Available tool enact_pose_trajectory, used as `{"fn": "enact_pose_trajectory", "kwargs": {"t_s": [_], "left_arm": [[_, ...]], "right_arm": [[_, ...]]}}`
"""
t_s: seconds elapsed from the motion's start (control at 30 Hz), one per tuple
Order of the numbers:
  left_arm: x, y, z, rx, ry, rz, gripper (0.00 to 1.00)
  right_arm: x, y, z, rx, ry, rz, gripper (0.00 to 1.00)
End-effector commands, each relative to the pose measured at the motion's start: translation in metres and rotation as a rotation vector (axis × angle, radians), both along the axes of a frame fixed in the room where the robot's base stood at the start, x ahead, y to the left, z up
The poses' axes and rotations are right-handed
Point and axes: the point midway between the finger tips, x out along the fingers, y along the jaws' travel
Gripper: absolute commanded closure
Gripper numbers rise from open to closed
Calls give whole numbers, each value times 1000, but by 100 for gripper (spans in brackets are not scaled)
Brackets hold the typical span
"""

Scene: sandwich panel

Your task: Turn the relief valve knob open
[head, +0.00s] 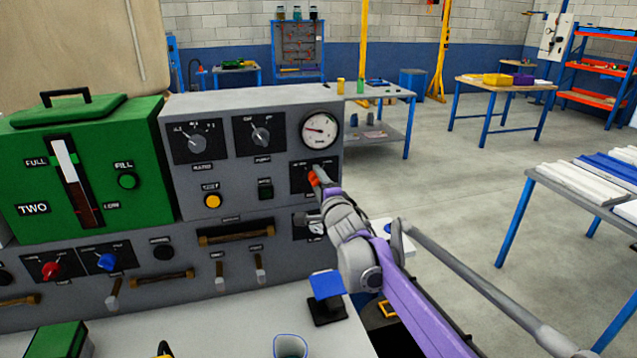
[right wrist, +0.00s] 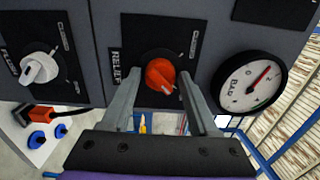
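The relief valve knob (right wrist: 160,75) is orange-red and round, on a black plate lettered RELIEF, in the right wrist view. It also shows in the head view (head: 313,177), partly hidden by my right gripper, on the grey panel below the upper gauge. My right gripper (right wrist: 159,88) is open, with one finger on each side of the knob. Gaps show between fingers and knob, so it does not look gripped. In the head view the right gripper (head: 317,188) is at the knob's plate. My left gripper is not in view.
A pressure gauge (right wrist: 250,82) and a white knob (right wrist: 40,68) flank the relief plate in the wrist view. The green box (head: 85,165) stands left of the grey panel (head: 225,120). A blue-topped block (head: 326,285) sits on the bench below my right arm.

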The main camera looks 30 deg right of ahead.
Motion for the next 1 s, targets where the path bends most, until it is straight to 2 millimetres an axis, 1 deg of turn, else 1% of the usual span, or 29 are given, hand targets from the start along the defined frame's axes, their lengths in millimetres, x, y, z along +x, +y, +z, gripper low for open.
{"fn": "enact_pose_trajectory", "kwargs": {"t_s": [0.03,0.07,0.1,0.37,0.47,0.57,0.8,0.9,1.0], "left_arm": [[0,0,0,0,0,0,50],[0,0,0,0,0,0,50],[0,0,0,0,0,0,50],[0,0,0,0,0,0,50],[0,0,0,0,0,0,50],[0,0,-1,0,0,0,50],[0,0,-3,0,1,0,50],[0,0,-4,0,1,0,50],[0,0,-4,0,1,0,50]], "right_arm": [[0,0,0,0,0,0,29],[0,0,0,-1,0,0,23],[0,0,0,-1,0,0,22],[-1,0,0,-2,0,0,22],[-6,1,0,-2,0,0,22],[-19,4,0,-2,0,-1,22],[-66,15,0,-2,0,-1,22],[-82,20,0,-2,0,-1,22],[-94,23,0,-2,0,0,22]]}}
